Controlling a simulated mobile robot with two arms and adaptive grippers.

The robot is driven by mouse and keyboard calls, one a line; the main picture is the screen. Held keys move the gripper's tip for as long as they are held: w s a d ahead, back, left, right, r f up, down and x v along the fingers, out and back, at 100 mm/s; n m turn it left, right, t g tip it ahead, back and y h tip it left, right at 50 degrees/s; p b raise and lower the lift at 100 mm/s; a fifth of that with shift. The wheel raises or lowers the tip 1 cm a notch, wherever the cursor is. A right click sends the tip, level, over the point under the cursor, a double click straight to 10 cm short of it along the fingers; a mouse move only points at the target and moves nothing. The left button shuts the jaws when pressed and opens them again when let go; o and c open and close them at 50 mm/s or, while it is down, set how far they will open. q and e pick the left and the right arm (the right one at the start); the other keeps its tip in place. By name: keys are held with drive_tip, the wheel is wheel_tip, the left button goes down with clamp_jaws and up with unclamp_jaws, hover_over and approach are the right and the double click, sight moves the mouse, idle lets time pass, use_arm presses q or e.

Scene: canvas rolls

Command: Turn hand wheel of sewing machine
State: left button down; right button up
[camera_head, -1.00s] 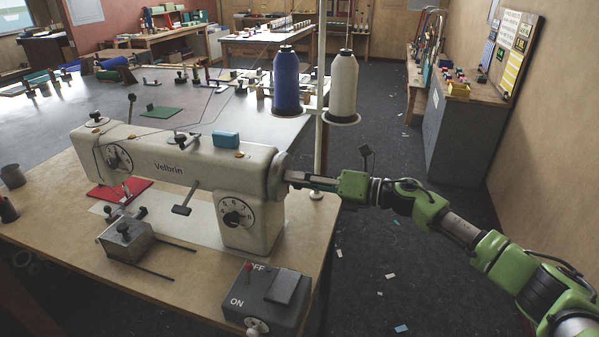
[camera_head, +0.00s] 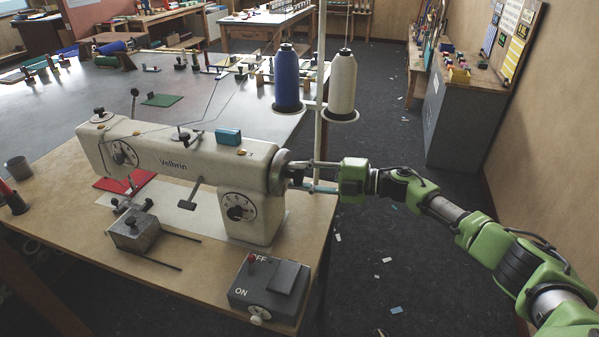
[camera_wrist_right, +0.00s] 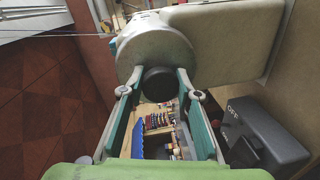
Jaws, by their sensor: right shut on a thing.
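The cream Velbrin sewing machine (camera_head: 175,160) stands upright on the wooden table. Its round hand wheel (camera_head: 279,172) is at the right end of the body, with a dark knob at its centre. In the right wrist view the pale wheel (camera_wrist_right: 155,42) faces the camera and the black knob (camera_wrist_right: 158,84) juts toward me. My right gripper (camera_head: 300,176) reaches in from the right and is shut on the knob, one finger on each side, one above the other in the head view. My left gripper is not in view.
A grey ON/OFF switch box (camera_head: 268,287) sits at the table's front right corner. A blue thread cone (camera_head: 287,80) and a white thread cone (camera_head: 342,85) stand on a pole behind the wheel. The floor right of the table is mostly clear.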

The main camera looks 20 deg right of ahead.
drive_tip(key=m, duration=0.5)
drive_tip(key=shift+y+p, duration=0.4)
drive_tip(key=shift+f+m+g+y, duration=0.1)
drive_tip(key=shift+m+g+y, duration=0.25)
drive_tip(key=shift+m, duration=1.65)
drive_tip(key=o, duration=1.1)
drive_tip(key=shift+d, duration=0.1)
drive_tip(key=v, duration=1.2)
